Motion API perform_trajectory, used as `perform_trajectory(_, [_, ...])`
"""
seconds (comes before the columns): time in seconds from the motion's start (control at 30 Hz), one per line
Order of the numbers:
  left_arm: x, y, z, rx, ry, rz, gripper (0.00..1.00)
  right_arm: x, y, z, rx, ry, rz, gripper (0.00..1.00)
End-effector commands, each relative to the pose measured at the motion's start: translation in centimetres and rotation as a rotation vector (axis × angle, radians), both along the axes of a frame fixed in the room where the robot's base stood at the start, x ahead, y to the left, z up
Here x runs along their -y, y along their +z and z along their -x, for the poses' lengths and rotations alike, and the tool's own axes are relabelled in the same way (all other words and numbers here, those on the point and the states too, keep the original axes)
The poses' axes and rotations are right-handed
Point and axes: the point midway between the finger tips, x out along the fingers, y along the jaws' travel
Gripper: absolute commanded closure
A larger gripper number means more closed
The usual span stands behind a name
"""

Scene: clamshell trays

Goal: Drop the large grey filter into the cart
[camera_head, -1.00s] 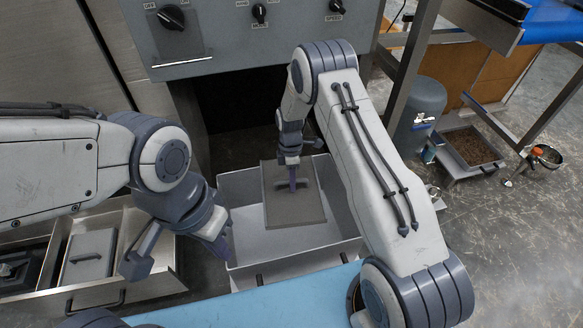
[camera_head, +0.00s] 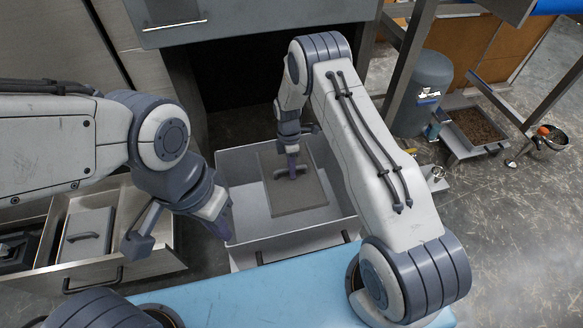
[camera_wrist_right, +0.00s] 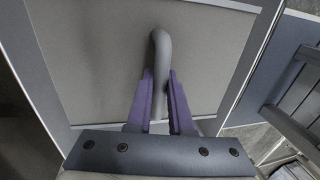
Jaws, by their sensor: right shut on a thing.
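The large grey filter (camera_head: 303,194) is a flat panel with a handle on its top face. In the head view it appears within the outline of the grey open cart (camera_head: 240,196); I cannot tell its exact height there. My right gripper (camera_head: 292,168) is shut on the filter's handle. In the right wrist view the purple fingers (camera_wrist_right: 160,100) pinch the curved handle (camera_wrist_right: 160,48), with the panel (camera_wrist_right: 95,60) spread behind. My left gripper (camera_head: 180,232) is empty, left of the cart; its two fingers stand wide apart.
A metal drawer (camera_head: 155,262) at the left holds a grey lidded item (camera_head: 90,232). A blue surface (camera_head: 250,298) lies in front of the cart. A grey cylinder (camera_head: 423,90) and a debris tray (camera_head: 475,128) stand at the right.

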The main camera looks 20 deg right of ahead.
Motion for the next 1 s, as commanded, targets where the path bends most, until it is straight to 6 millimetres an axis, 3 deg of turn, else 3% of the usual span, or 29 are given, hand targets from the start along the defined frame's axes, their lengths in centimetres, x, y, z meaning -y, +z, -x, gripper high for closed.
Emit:
perform_trajectory(0.07, [0.0, 0.1, 0.0, 0.0, 0.0, 0.0, 1.0, 0.0, 0.1, 0.0, 0.001, 0.0, 0.0, 1.0])
perform_trajectory(0.1, [0.0, 0.1, 0.0, 0.0, 0.0, 0.0, 1.0, 0.0, 0.1, 0.0, 0.001, 0.0, 0.0, 0.77])
perform_trajectory(0.2, [0.0, 0.1, 0.0, 0.0, 0.0, 0.0, 1.0, 0.0, 0.1, 0.0, 0.001, 0.0, 0.0, 0.46])
perform_trajectory(0.57, [0.0, 0.2, 0.0, 0.0, 0.0, 0.0, 1.0, 0.0, 0.5, -0.1, 0.001, 0.0, 0.0, 0.46])
perform_trajectory(1.0, [0.0, 1.9, 0.0, 0.0, 0.0, 0.0, 1.0, 0.0, 8.2, -1.7, 0.003, -0.001, 0.0, 0.46])
